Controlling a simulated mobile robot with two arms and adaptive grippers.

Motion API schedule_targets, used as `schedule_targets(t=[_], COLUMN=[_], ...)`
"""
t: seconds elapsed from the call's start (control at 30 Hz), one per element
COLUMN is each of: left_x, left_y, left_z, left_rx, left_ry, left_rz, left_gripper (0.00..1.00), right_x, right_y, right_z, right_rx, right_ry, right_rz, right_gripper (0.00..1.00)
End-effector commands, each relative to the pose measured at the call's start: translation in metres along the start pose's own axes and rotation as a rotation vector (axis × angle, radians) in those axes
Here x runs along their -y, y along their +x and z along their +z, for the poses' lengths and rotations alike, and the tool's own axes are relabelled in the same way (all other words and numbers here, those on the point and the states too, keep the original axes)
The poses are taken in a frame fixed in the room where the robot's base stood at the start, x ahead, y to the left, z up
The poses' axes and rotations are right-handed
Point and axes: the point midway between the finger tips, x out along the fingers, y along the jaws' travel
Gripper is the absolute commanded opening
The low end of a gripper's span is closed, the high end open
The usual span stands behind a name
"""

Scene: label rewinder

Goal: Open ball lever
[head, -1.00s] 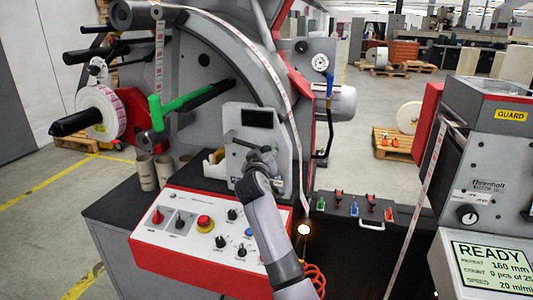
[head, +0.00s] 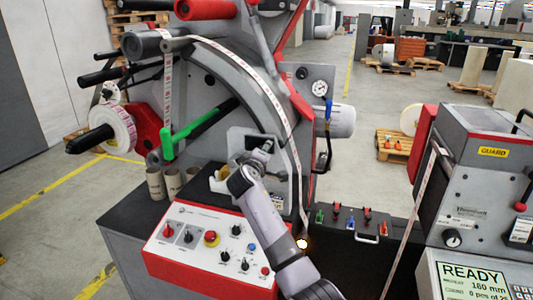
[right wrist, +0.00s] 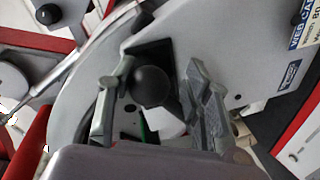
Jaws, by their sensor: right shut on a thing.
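The ball lever's round black knob (right wrist: 150,86) sits between the fingers of my right gripper (right wrist: 155,105) in the right wrist view. The gripper is shut on it. In the head view my right gripper (head: 258,152) is in front of the grey plate (head: 237,140) on the rewinder, above the control box. It hides most of the lever and part of the plate there. My left gripper is not in view.
A long green-ended handle (head: 185,130) is left of the plate. A label web (head: 291,135) curves past on the right. A black case (head: 345,238) stands to the right.

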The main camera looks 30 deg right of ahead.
Motion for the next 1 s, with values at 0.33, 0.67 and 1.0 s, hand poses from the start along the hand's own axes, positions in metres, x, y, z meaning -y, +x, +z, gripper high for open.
schedule_targets(t=[0.33,0.67,1.0], left_x=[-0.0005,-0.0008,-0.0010], left_y=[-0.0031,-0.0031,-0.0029], left_z=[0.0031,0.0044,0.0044], left_rx=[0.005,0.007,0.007], left_ry=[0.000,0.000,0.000], left_rz=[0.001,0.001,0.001], left_gripper=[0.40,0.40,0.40], right_x=[-0.0055,-0.0050,-0.0036], right_y=[-0.0034,-0.0036,-0.0027], right_z=[-0.0123,-0.0127,-0.0101], right_rx=[-0.021,-0.021,-0.016], right_ry=[-0.001,-0.003,-0.008], right_rz=[0.004,0.003,0.002], right_gripper=[0.00,0.55,0.71])
